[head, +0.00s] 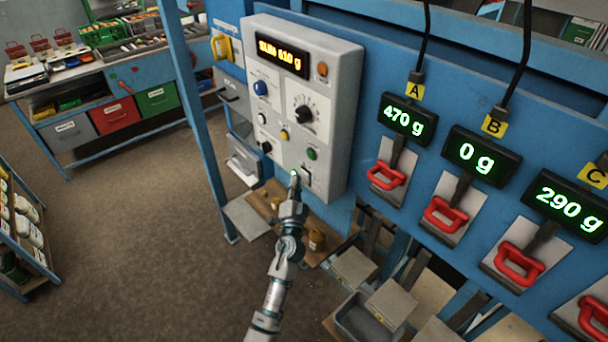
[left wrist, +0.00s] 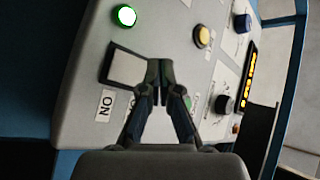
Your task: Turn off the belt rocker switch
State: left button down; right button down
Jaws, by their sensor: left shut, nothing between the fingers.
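The grey control box (head: 335,75) is mounted on the blue frame, with knobs, buttons and an amber display. The rocker switch (head: 307,177) is low on its face. In the left wrist view the rocker switch (left wrist: 127,68) is a pale plate in a dark frame, beside an "ON" label (left wrist: 105,105). A green lamp (left wrist: 124,15) near it is lit. My left gripper (head: 294,184) is shut and empty, its fingertips at the panel's lower part. In the left wrist view the fingertips (left wrist: 160,75) overlap the rocker's right edge; I cannot tell whether they touch it. My right gripper is out of view.
A yellow button (left wrist: 202,36) and blue knob (left wrist: 242,22) sit close by on the panel. To the right are red handles (head: 386,176) under green weight displays (head: 408,118). A workbench with bins (head: 115,115) stands at back left. The floor (head: 120,230) between is clear.

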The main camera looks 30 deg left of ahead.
pick_arm(q)
jog(key=shift+w+d, duration=0.1)
dwell(0.3)
jog(key=shift+w+d+r, duration=0.1)
jog(key=shift+w, duration=0.15)
jog(key=shift+w+d+b, duration=0.1)
jog(key=shift+w+b, duration=0.2)
dwell(0.7)
jog(key=shift+s, duration=0.15)
jog(key=shift+s+a, duration=0.3)
jog(key=shift+s, duration=0.3)
jog(key=s, duration=0.1)
jog(key=s+a, duration=0.1)
jog(key=s, duration=0.1)
jog(key=s+a+p, duration=0.1)
jog(key=shift+s+f, duration=0.3)
dwell(0.5)
